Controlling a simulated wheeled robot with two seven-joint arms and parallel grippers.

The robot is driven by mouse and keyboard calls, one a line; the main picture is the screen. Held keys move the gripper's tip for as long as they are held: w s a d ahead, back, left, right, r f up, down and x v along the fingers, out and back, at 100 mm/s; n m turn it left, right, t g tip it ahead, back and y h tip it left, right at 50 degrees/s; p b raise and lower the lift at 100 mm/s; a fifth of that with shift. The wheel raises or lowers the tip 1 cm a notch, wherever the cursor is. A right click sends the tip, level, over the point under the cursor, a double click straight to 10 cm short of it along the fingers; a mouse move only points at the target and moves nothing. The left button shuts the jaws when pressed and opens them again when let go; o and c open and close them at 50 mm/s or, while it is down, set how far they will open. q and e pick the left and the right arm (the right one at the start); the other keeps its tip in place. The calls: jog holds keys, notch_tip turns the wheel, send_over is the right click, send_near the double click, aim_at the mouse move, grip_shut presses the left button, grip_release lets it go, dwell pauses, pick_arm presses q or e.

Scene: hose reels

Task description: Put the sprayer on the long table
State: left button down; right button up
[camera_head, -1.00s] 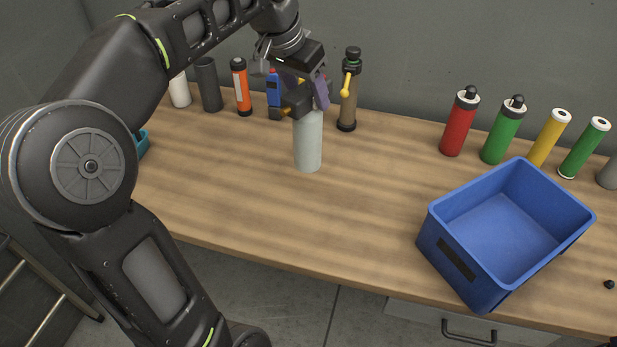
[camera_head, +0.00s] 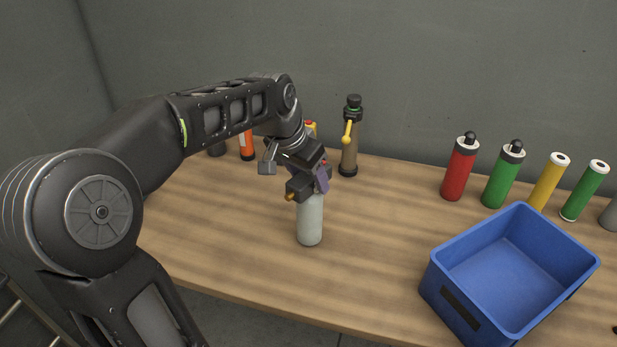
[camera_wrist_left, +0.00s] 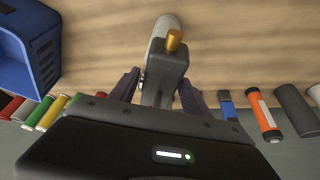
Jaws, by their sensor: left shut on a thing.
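The sprayer (camera_head: 310,222) is a pale grey bottle with a dark grey head and a gold nozzle. My left gripper (camera_head: 312,180) is shut on its head from above and holds it upright. In the left wrist view the sprayer head (camera_wrist_left: 165,70) sits between the two purple-grey fingers. The bottle is over the middle of the long wooden table (camera_head: 230,250). I cannot tell whether its base touches the wood. My right gripper is not in view.
A blue crate (camera_head: 455,262) stands at the right front. A brown bottle with a yellow lever (camera_head: 349,158) stands behind the sprayer. Red (camera_head: 459,170), green (camera_head: 502,178) and yellow (camera_head: 546,184) cylinders stand at the back right. Table left of the sprayer is clear.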

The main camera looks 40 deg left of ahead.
pick_arm(q)
jog(key=shift+f, duration=0.2)
jog(key=shift+f, duration=0.2)
jog(key=c, duration=0.5)
grip_release()
jog(key=shift+r, duration=0.15)
jog(key=v, duration=1.2)
jog(key=shift+r+b, duration=0.1)
jog(key=shift+b, duration=0.25)
